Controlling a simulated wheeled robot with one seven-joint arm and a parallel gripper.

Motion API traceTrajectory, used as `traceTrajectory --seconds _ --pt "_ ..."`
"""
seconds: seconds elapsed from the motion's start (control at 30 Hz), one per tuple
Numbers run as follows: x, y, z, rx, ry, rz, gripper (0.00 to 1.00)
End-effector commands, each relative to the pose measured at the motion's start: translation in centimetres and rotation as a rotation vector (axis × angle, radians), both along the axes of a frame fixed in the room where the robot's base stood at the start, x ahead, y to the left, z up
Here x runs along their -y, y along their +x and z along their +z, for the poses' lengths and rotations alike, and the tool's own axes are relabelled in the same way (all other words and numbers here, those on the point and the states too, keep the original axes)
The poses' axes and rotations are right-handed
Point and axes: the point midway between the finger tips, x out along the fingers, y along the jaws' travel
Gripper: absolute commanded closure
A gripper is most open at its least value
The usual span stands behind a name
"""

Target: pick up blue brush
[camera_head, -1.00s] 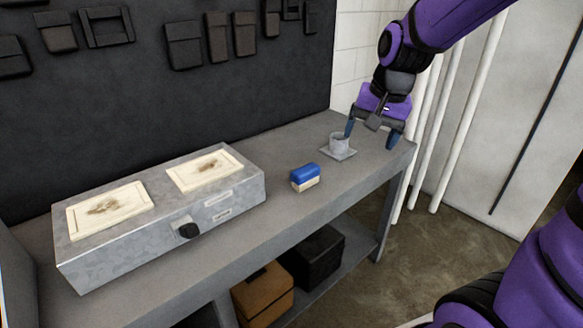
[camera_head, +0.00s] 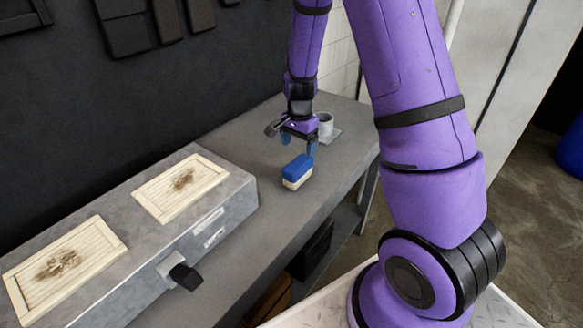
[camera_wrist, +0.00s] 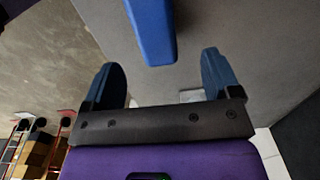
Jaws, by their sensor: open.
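The blue brush (camera_head: 297,171) has a blue top and pale bristles below. It lies on the grey workbench (camera_head: 240,285), to the right of the metal box. My gripper (camera_head: 298,146) is just behind and above the brush, fingers pointing down, open and empty. In the wrist view the brush (camera_wrist: 153,30) shows as a blue block at the top, ahead of the spread blue fingertips of my gripper (camera_wrist: 166,78).
A grey metal box (camera_head: 230,207) with two stained filter panels and a black knob (camera_head: 186,276) stands at the left. A grey cup (camera_head: 325,124) on a square plate (camera_head: 331,136) sits close behind the gripper. Dark tool holders hang on the wall.

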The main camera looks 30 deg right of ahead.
Motion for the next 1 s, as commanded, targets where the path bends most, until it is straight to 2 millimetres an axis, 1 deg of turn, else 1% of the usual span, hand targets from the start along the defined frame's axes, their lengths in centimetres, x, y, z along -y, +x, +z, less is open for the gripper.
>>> traceTrajectory --seconds 0.1,0.23,0.53,0.7,0.8,0.9,1.0 --pt "0.0 -0.2 -1.9 -0.005 0.001 -0.002 0.17" --pt "0.0 -0.1 -3.7 -0.004 0.001 0.000 0.17" --pt "-0.2 -0.3 -5.8 -0.003 0.001 0.001 0.17" --pt "-0.5 -0.8 -8.2 -0.003 0.001 0.000 0.17" --pt "-0.5 -0.7 -9.3 -0.001 0.001 0.001 0.17" --pt "-0.5 -0.7 -9.9 -0.001 0.001 0.001 0.17" --pt "-0.5 -0.7 -10.0 0.000 0.001 0.001 0.17"
